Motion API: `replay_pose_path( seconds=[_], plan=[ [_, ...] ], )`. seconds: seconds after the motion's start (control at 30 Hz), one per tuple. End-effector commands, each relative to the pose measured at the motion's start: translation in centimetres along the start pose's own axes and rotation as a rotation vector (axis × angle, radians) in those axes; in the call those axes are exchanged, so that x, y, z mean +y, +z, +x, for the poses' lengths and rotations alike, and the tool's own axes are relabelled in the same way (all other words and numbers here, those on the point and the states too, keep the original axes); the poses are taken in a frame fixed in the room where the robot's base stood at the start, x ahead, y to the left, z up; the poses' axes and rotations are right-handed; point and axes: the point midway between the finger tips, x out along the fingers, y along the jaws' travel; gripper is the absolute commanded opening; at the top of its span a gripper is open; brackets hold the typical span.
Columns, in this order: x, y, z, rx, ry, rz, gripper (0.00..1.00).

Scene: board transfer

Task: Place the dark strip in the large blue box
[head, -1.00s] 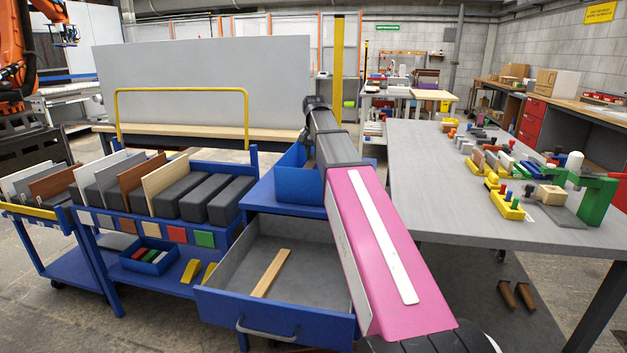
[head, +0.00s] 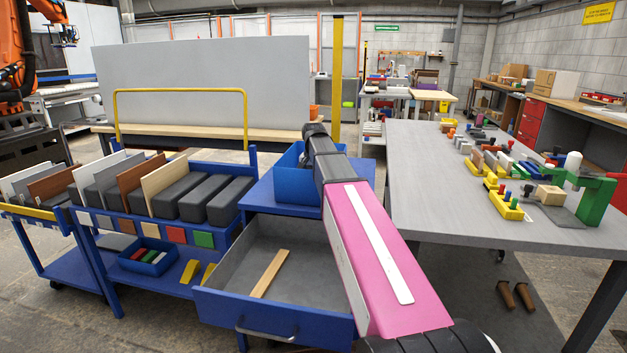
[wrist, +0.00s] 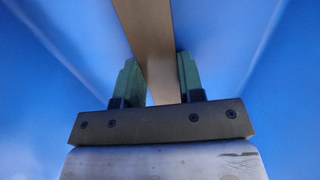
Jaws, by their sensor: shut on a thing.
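My gripper (wrist: 158,76) is shut on a brown strip (wrist: 146,24), which runs between its two green fingers and out past the top of the wrist view. Smooth blue walls (wrist: 55,65) surround the strip and fingers in that view, so they appear to be in or just over a blue box. In the head view the large blue box (head: 293,188) stands on a blue bench, partly covered by my pink arm. My gripper and the held strip are hidden there. Whether the strip touches the box floor cannot be told.
An open drawer (head: 222,302) below the box holds a light wooden strip (head: 267,274). A blue rack (head: 170,222) with boards and dark blocks stands left, with a small blue bin (head: 147,260) low on it. A grey table (head: 430,190) with parts is right.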

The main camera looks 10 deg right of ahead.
Motion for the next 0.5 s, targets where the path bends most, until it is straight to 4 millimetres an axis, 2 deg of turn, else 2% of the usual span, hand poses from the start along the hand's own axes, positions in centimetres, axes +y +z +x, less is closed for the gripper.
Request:
replay_pose_path(
  seconds=[0.13, 0.17, 0.2, 0.23, 0.5],
  plan=[
    [0.0, 0.01, 0.27, 0.0, 0.0, 0.0, 0.1],
    [0.0, 0.0, 0.26, 0.0, 0.0, 0.0, 0.42],
    [0.0, -0.01, 0.24, 0.0, 0.0, 0.0, 0.55],
    [0.0, -0.01, 0.23, 0.0, 0.0, 0.0, 0.61],
    [0.0, 0.0, 0.19, 0.0, 0.0, 0.0, 0.61]
  ],
)
